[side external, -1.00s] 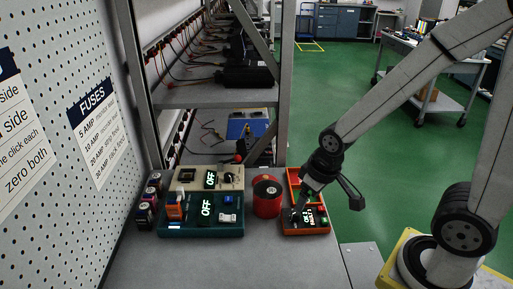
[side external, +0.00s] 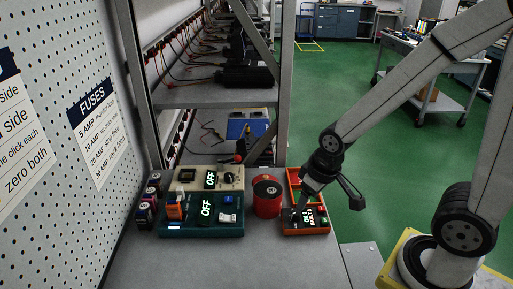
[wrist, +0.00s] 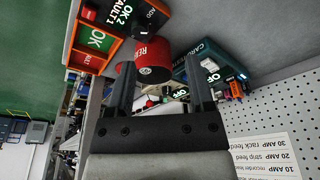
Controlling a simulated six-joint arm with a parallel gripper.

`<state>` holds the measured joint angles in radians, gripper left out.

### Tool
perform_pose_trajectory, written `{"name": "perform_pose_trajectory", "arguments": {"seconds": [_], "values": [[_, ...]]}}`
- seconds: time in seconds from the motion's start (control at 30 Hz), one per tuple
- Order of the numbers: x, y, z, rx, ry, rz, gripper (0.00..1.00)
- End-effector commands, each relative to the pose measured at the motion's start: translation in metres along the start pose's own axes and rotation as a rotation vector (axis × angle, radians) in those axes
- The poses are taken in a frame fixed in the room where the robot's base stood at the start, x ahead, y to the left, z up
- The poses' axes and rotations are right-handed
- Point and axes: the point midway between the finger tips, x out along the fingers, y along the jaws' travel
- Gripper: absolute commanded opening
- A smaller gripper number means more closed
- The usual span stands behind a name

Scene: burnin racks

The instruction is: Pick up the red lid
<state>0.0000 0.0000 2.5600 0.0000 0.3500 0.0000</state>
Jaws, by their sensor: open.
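A red round canister (side external: 267,205) with a dark top stands on the grey bench; it is the clearest red item, and I cannot tell whether its top part is the red lid. In the wrist view the red canister (wrist: 150,62) shows beyond and between my fingers, with pale lettering and a dark round spot. My gripper (side external: 297,214) is to the right of the canister, low over the orange-framed unit, apart from the canister. In the wrist view its two fingers (wrist: 160,92) are spread with nothing held between them.
The orange-framed unit (side external: 306,232) with lit displays stands right of the canister. A teal box (side external: 180,228) and a beige box (side external: 190,174), both with OFF displays, stand to its left. A rack upright (side external: 285,100) rises behind. The front of the bench (side external: 240,265) is clear.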

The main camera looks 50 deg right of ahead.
Motion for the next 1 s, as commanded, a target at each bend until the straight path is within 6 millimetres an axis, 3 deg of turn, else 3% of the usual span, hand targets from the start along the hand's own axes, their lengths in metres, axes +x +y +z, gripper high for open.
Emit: {"name": "perform_pose_trajectory", "arguments": {"seconds": [0.27,0.47,0.67,1.0], "values": [[0.000,0.000,-0.001,-0.002,0.000,0.000,0.69],[0.003,0.003,-0.014,-0.052,-0.010,0.002,0.69],[0.011,0.014,-0.050,-0.197,-0.041,0.004,0.69],[0.040,0.046,-0.127,-0.556,-0.114,-0.019,0.69]]}}
